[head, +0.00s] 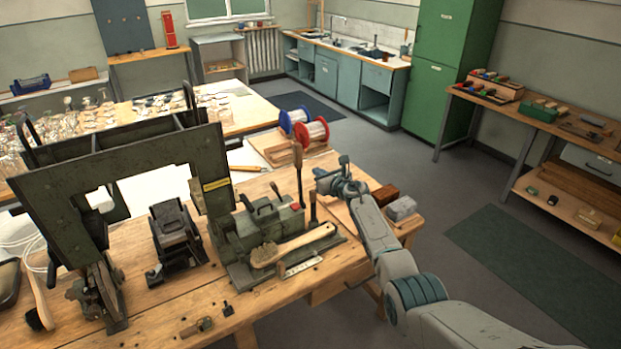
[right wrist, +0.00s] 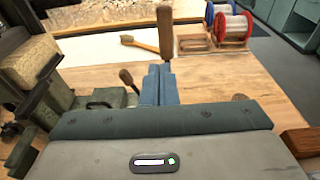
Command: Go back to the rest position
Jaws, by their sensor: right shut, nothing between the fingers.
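My right gripper (head: 328,181) is over the right part of the wooden workbench (head: 150,318), with its arm coming in from the lower right. In the right wrist view its narrow blue-grey fingers (right wrist: 158,86) are together with nothing between them. An upright wooden lever handle (right wrist: 165,34) shows just beyond the fingertips; whether it touches them I cannot tell. In the head view that lever (head: 298,165) stands left of the gripper on the green bench machine (head: 262,222). A wooden-handled brush (head: 292,246) lies across the machine's front. My left gripper is not in view.
A tall dark green frame (head: 120,160) stands at the bench's left. Red and blue wire spools (head: 312,132) are behind my gripper. A brown block (head: 385,195) and a grey block (head: 402,208) sit close to my forearm. Open floor (head: 420,165) lies to the right.

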